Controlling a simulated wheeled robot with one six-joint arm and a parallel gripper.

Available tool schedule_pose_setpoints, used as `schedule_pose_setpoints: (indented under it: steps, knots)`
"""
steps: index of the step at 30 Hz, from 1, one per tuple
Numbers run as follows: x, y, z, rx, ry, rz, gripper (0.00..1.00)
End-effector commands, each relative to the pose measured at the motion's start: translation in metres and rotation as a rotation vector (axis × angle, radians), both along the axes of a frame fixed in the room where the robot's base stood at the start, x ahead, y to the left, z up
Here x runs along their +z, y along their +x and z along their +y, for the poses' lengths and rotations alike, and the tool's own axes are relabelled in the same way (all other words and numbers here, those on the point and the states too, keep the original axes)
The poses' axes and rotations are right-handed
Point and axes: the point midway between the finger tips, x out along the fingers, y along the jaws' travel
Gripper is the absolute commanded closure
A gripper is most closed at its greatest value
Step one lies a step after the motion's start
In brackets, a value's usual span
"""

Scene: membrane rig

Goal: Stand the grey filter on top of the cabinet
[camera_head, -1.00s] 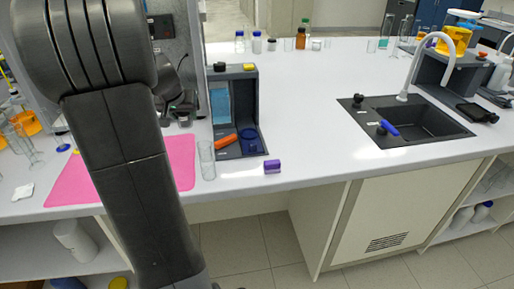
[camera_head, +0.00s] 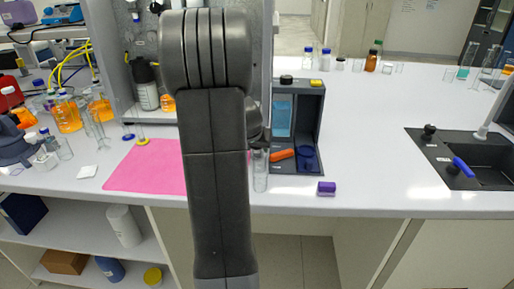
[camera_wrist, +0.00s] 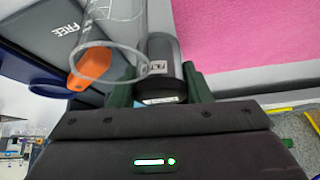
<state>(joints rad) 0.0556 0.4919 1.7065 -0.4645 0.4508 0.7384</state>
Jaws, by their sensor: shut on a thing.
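The grey filter (camera_wrist: 162,55) is a dark cylinder with a small white label near its lower end, in the wrist view. My gripper (camera_wrist: 160,88) is shut on it, one dark green finger on each side. The head view does not show the filter or the fingers; my arm covers them. The cabinet (camera_head: 313,125) is a dark grey open-fronted box on the bench, just right of my arm. A black knob (camera_head: 286,79) and a yellow block (camera_head: 316,83) sit on its top. In the wrist view a grey surface marked FREE (camera_wrist: 62,40) lies left of the filter.
A clear glass cylinder (camera_head: 261,172) stands by the cabinet's left front; it shows beside the filter in the wrist view (camera_wrist: 112,38). An orange piece (camera_head: 283,154) and a blue ring (camera_head: 306,160) are in the cabinet. A purple block (camera_head: 326,188) lies near the bench edge. A pink mat (camera_head: 150,170) lies left.

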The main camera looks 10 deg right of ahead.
Motion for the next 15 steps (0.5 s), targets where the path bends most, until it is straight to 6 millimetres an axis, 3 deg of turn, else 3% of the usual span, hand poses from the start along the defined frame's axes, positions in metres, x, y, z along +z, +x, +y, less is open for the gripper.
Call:
schedule_pose_setpoints:
  steps: [10,11,13,15]
  knots:
    - [-0.0036,0.0003,0.0001,0.0,0.0,-0.002,0.79]
    - [-0.002,0.0003,0.0001,0.0,0.0,-0.002,0.5]
    - [-0.0016,0.0003,0.0001,0.0,0.001,-0.001,0.36]
    - [-0.0017,0.0002,0.0,0.0,0.001,-0.001,0.34]
